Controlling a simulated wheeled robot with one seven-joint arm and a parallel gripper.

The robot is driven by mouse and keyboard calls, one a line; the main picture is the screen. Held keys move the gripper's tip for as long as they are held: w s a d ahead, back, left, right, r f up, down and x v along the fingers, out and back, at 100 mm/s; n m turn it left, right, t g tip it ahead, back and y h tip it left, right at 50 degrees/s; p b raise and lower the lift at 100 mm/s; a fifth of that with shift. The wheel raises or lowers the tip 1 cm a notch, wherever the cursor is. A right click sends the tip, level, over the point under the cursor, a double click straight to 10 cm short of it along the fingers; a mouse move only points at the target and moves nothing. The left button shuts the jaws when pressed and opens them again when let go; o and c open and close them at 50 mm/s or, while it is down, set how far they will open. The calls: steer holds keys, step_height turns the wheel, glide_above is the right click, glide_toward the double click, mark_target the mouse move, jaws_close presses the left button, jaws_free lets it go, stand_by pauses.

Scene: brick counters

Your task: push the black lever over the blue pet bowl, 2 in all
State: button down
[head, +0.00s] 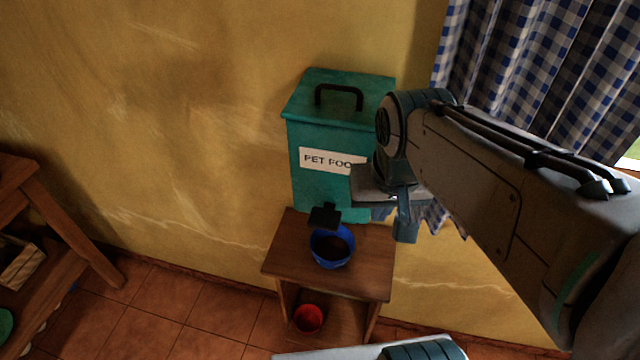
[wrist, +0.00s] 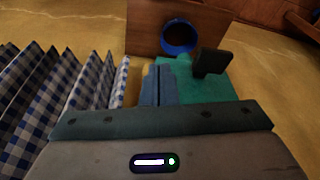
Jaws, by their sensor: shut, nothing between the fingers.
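The black lever (head: 325,216) sticks out low on the front of the green pet food dispenser, just above the blue pet bowl (head: 330,262). The bowl stands on the small wooden table and its inside looks dark; I cannot tell what is in it. In the wrist view the lever (wrist: 212,62) is right of my fingertips and the bowl (wrist: 179,49) is beyond them. My gripper (head: 405,230) is shut and empty, pointing down at the dispenser's right side, apart from the lever. In the wrist view, my gripper (wrist: 158,72) shows its fingers together.
The green dispenser (head: 318,185) has a black top handle and a "PET FOOD" label, partly covered by my arm. A red bowl (head: 309,318) sits on the wooden table's (head: 285,245) lower shelf. A checked curtain (head: 540,60) hangs at right. Another wooden table (head: 70,240) stands left.

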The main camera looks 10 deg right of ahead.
mark_target(323, 218)
steer(key=w+a+r+m+g, duration=0.2)
steer(key=w+a+r+m, duration=0.1)
steer(key=w+a+r, duration=0.3)
step_height(323, 218, up, 3)
steer(key=a, duration=0.2)
steer(key=shift+a+f+g, duration=0.15)
steer(key=shift+a+g, duration=0.15)
steer(key=shift+a, duration=0.05)
steer(key=shift+f, duration=0.1)
step_height(323, 218, down, 14)
steer(key=shift+r+p, duration=0.1)
steer(key=shift+p, duration=0.6)
step_height(323, 218, down, 4)
steer(key=b, duration=0.3)
steer(key=shift+r, duration=0.1)
steer(key=shift+s+d, duration=0.1)
